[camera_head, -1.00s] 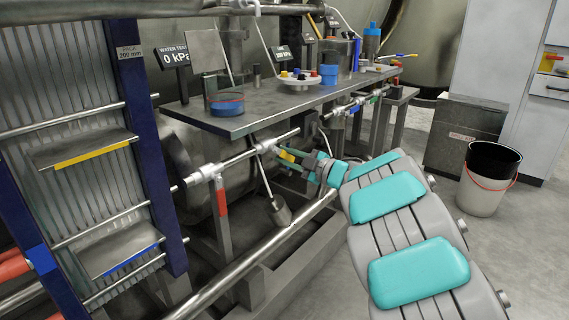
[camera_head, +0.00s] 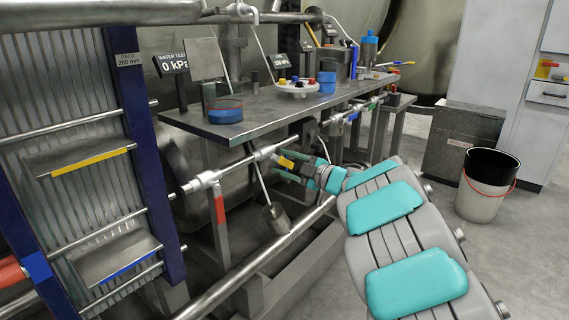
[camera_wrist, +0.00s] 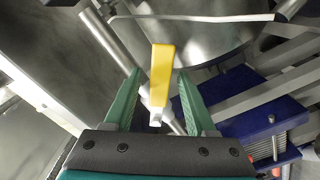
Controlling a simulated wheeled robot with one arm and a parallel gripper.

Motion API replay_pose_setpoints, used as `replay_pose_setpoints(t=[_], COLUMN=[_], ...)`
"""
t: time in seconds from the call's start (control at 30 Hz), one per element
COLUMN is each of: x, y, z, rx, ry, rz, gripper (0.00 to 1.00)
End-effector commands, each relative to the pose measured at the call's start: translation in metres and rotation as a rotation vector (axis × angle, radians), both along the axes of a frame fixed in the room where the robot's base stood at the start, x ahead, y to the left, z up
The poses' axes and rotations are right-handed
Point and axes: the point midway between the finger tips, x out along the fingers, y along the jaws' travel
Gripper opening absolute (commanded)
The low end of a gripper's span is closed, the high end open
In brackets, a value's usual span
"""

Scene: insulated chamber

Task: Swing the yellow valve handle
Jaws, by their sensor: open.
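The yellow valve handle (camera_head: 286,162) is on the horizontal pipe below the front edge of the bench. In the wrist view the yellow handle (camera_wrist: 161,74) stands between the two green fingers of my gripper (camera_wrist: 157,98), with a gap on each side. My gripper (camera_head: 291,167) is open around the handle and does not visibly touch it. The head view shows the fingers small and partly overlapping the pipe.
The bench (camera_head: 240,124) overhangs the pipe and holds a blue dish, a white tray and a blue jar. A red handle (camera_head: 220,209) hangs from the pipe at left. A weight (camera_head: 276,218) hangs below. A thick rail (camera_head: 255,262) runs in front.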

Motion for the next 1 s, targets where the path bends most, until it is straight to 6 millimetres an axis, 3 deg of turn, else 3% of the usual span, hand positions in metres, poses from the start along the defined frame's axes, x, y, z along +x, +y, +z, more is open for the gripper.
replay_pose_setpoints(t=[0.23, 0.7, 1.0], x=[-0.004, -0.044, -0.048], y=[-0.006, -0.058, -0.062], z=[0.001, 0.0, 0.0], rx=[-0.001, -0.001, 0.0], ry=[-0.001, 0.001, 0.0], rz=[-0.002, -0.003, 0.0], gripper=[0.57, 0.57, 0.57])
